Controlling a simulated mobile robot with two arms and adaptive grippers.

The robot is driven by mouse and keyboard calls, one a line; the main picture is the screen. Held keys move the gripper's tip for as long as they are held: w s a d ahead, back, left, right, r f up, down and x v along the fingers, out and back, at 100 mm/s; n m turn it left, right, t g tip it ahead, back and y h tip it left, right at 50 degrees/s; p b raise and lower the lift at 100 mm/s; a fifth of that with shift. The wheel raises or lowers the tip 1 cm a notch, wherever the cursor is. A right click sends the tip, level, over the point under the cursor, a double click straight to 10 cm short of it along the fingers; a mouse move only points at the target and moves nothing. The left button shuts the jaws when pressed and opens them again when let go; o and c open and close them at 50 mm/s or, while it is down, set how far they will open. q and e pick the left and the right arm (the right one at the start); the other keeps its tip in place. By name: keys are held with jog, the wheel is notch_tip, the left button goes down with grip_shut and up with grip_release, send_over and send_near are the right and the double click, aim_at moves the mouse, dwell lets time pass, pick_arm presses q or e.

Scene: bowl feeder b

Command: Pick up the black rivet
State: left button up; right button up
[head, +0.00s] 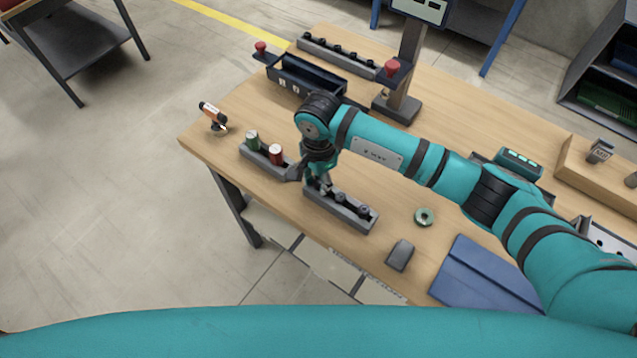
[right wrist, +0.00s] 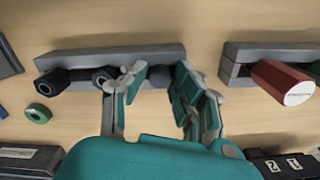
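A grey rack (head: 352,218) on the wooden table holds several dark rivets in a row. It also shows in the right wrist view (right wrist: 130,54). My right gripper (head: 324,184) points down over the rack's left end. In the right wrist view my right gripper (right wrist: 157,88) has its two fingers apart, with a black rivet (right wrist: 160,75) between them. Whether a finger touches it cannot be told. Two other dark rivets, one nearby (right wrist: 102,75) and one farther left (right wrist: 54,81), stand in the same rack. My left gripper is not in view.
A second rack (head: 257,159) with a green and a red cylinder stands close on the left. A green ring (head: 425,216), a grey block (head: 400,256) and a blue mat (head: 480,278) lie to the right. A dark bin (head: 306,79) stands behind.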

grip_shut()
jog(key=shift+r, duration=0.15)
